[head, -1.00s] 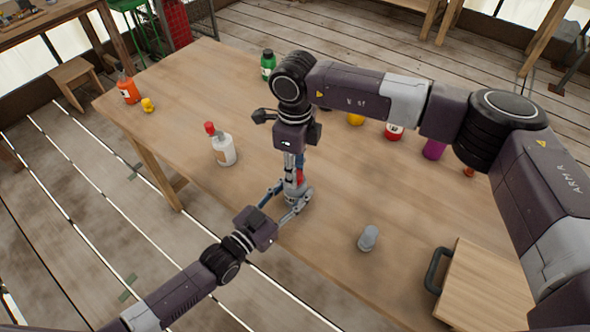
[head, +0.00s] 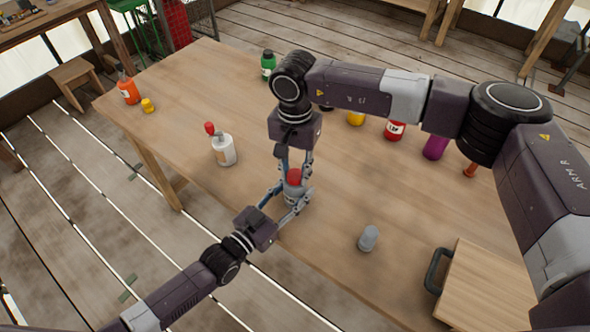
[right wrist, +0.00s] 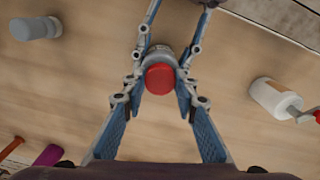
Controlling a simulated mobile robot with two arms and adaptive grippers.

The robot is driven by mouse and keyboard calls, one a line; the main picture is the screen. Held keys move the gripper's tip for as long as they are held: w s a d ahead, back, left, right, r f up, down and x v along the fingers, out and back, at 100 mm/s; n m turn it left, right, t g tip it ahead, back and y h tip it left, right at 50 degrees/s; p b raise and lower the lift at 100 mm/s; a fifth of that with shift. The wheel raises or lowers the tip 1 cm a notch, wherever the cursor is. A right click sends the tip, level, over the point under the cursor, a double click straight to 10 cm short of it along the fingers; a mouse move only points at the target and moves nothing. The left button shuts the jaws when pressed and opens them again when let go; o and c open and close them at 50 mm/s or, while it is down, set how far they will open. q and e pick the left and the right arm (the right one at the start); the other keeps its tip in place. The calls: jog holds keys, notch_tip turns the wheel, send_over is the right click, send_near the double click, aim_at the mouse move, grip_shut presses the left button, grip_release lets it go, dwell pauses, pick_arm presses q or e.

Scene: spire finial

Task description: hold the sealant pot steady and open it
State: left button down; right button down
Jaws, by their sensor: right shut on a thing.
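The sealant pot (head: 292,199) is a small grey pot with a red lid (head: 294,176). It stands upright near the table's front edge. My left gripper (head: 287,194) has its fingers on both sides of the grey body, shut on it. My right gripper (head: 295,178) points down from above, with its fingers on either side of the red lid, shut on it. In the right wrist view the lid (right wrist: 160,79) lies between the blue finger pads, with the grey body (right wrist: 159,55) partly hidden behind it. The lid appears to sit on the pot.
A white bottle with a red top (head: 223,150) stands left of the pot. A grey cup-like piece (head: 368,238) and a wooden board with a dark handle (head: 482,285) are to the right. Several coloured bottles, including a green one (head: 268,66), stand farther back on the table (head: 200,90).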

aim_at(295, 174)
jog(key=shift+w+r, duration=0.1)
jog(key=shift+r, duration=0.1)
dwell(0.6)
jog(key=shift+r, duration=0.95)
jog(key=shift+r, duration=2)
pick_arm(q)
jog(key=c, duration=1.2)
grip_release()
jog(key=shift+o, duration=0.5)
jog(key=shift+s, duration=0.1)
